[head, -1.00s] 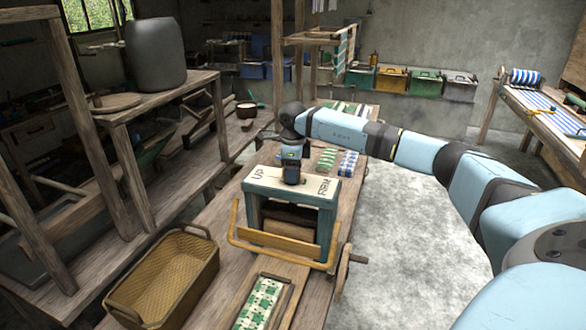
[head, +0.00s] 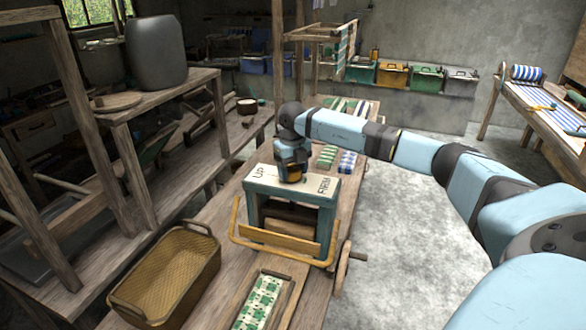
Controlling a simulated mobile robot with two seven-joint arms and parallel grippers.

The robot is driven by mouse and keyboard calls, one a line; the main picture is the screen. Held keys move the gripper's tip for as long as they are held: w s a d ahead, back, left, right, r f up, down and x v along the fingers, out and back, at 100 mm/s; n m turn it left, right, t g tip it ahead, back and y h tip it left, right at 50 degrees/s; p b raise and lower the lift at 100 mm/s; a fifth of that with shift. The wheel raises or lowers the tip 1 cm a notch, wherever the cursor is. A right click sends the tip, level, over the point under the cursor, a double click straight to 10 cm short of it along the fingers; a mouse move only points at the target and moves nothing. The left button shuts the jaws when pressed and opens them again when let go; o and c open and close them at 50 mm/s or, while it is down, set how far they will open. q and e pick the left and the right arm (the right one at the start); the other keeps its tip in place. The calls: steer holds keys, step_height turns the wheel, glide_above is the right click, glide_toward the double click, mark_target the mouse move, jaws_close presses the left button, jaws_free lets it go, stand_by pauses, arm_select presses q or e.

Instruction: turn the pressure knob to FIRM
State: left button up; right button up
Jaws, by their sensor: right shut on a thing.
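The press (head: 327,208) is a teal frame with a pale top plate, standing on the wooden bench. The plate carries the label UP at its left and FIRM (head: 324,187) at its right. My right gripper (head: 292,180) points down onto the middle of the plate, between the two labels. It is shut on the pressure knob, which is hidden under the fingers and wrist. I cannot see which way the knob points. My left gripper is not in view.
A wooden bar handle (head: 236,232) wraps the press front. A wicker basket (head: 170,270) stands front left, and a green-and-white patterned cloth (head: 260,300) lies in front. Folded cloths (head: 347,160) lie behind right. A wooden shelf with a grey bin (head: 157,54) stands left.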

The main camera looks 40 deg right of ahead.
mark_target(292, 169)
steer(key=shift+r+m, duration=0.1)
steer(key=shift+m, duration=0.5)
steer(key=o, duration=0.9)
step_height(292, 169, up, 14)
steer(key=shift+f+b, duration=0.1)
steer(key=shift+b, duration=0.6)
steer(key=shift+a+f, duration=0.1)
